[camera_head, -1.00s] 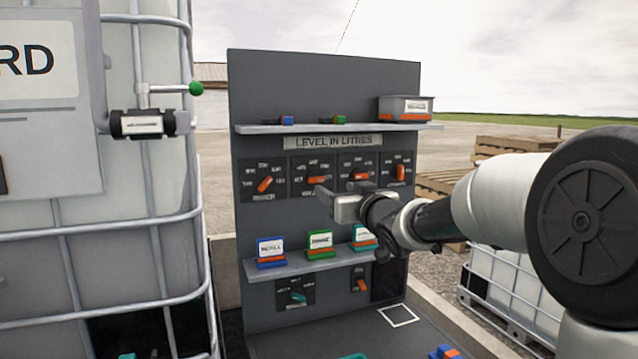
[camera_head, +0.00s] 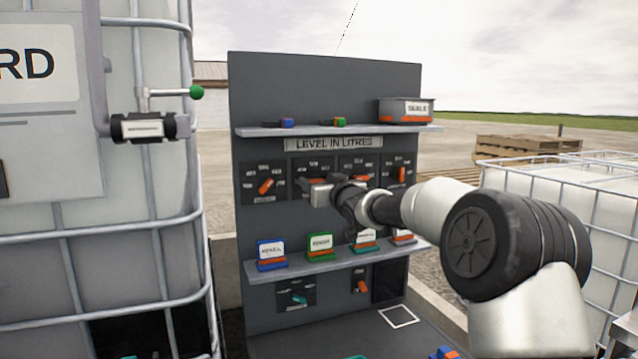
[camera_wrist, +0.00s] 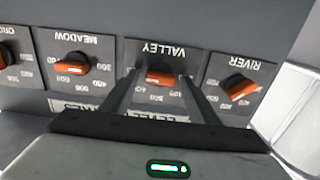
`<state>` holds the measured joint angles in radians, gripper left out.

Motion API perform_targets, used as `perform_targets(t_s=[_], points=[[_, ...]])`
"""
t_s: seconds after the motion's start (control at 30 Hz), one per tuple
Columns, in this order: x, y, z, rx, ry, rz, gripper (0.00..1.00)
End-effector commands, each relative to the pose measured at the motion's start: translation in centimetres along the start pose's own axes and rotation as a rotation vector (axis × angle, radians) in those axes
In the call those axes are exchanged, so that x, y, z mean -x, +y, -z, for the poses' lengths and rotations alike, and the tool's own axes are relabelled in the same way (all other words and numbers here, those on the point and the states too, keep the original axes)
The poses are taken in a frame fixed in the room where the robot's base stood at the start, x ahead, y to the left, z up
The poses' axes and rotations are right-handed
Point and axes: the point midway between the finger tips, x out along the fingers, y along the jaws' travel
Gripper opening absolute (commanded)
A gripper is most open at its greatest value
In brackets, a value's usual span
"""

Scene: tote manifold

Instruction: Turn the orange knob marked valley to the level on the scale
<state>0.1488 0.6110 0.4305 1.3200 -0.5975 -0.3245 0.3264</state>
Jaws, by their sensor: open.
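The orange valley knob (camera_wrist: 158,77) lies nearly crosswise on its dark plate, under the upside-down label VALLEY in the wrist view. Its scale numbers (camera_wrist: 156,97) are small and partly covered by a finger, so I cannot read them surely. My gripper (camera_wrist: 159,75) is open, with one finger on each side of the knob; I cannot tell whether they touch it. In the head view my gripper (camera_head: 316,192) is at the second plate from the left and hides much of the knob.
Orange meadow (camera_wrist: 71,67) and river (camera_wrist: 240,88) knobs flank the valley plate. A shelf (camera_head: 335,128) with a box (camera_head: 405,108) runs above. A lower shelf (camera_head: 300,268) holds several coloured cards. A caged tank (camera_head: 150,240) stands left.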

Motion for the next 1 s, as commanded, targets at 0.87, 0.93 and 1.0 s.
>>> perform_targets(t_s=[0.87, 0.93, 1.0], points=[[0.03, -0.06, -0.25, 0.193, -0.001, 0.0, 0.14], [0.02, -0.14, -0.26, 0.253, 0.0, 0.0, 0.14], [0.04, -0.1, -0.26, 0.318, -0.001, 0.0, 0.14]])
